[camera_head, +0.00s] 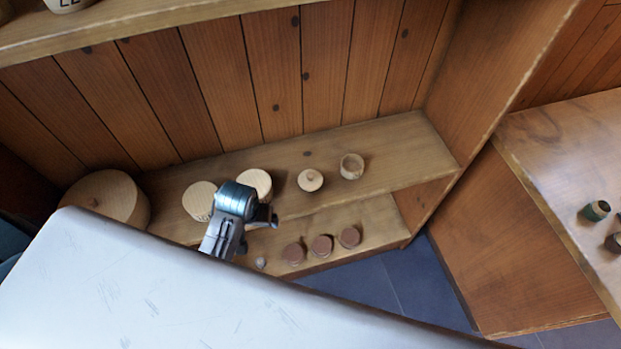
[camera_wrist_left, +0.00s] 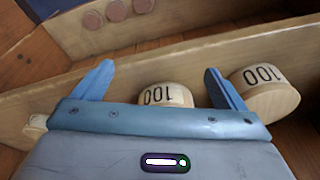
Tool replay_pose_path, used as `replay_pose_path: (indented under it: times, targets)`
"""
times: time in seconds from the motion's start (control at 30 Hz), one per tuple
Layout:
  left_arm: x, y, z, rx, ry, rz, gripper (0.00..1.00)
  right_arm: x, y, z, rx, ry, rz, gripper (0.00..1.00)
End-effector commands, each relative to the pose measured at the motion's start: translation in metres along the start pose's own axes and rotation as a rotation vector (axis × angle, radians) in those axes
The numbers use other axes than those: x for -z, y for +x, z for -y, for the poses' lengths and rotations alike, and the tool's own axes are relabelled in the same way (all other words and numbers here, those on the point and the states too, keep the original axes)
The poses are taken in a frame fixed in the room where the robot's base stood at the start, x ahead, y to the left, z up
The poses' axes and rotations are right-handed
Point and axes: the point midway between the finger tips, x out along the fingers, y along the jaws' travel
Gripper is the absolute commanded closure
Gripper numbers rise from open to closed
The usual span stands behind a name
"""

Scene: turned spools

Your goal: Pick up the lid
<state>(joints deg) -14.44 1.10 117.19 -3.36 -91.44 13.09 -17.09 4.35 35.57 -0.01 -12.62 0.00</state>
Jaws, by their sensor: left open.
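A small round pale wooden lid with a knob (camera_head: 310,180) sits on the upper of two low shelves in the head view. An open wooden pot (camera_head: 351,166) stands just right of it. My left gripper (camera_head: 262,217) is to the left of the lid, apart from it, over the shelf front near two pale cylinders. In the left wrist view my left gripper (camera_wrist_left: 158,80) is open and empty, its blue fingers spread. A cylinder marked 100 (camera_wrist_left: 166,95) shows between and beyond them. I cannot make out the knobbed lid in the wrist view. My right gripper is not in view.
A second cylinder marked 100 (camera_wrist_left: 264,92) stands beside the first. A large round wooden box with a knob (camera_head: 105,198) is at the left. Three brown-topped spools (camera_head: 322,245) stand on the lower shelf. Dark spools (camera_head: 596,210) lie on a bench at the right.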

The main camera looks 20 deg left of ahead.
Motion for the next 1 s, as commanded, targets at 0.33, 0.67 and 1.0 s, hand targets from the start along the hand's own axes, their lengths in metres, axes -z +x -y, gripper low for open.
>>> replay_pose_path:
  times: [0.33, 0.67, 1.0]
  targets:
    - [0.114, -0.021, -0.077, -0.006, -0.309, 0.127, 0.07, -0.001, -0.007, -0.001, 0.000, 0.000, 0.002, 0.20]
    - [0.175, -0.043, -0.131, 0.017, -0.450, 0.210, 0.07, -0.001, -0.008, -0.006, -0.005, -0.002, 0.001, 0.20]
    - [0.169, -0.002, -0.134, 0.022, -0.458, 0.216, 0.07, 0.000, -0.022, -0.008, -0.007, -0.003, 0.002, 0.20]
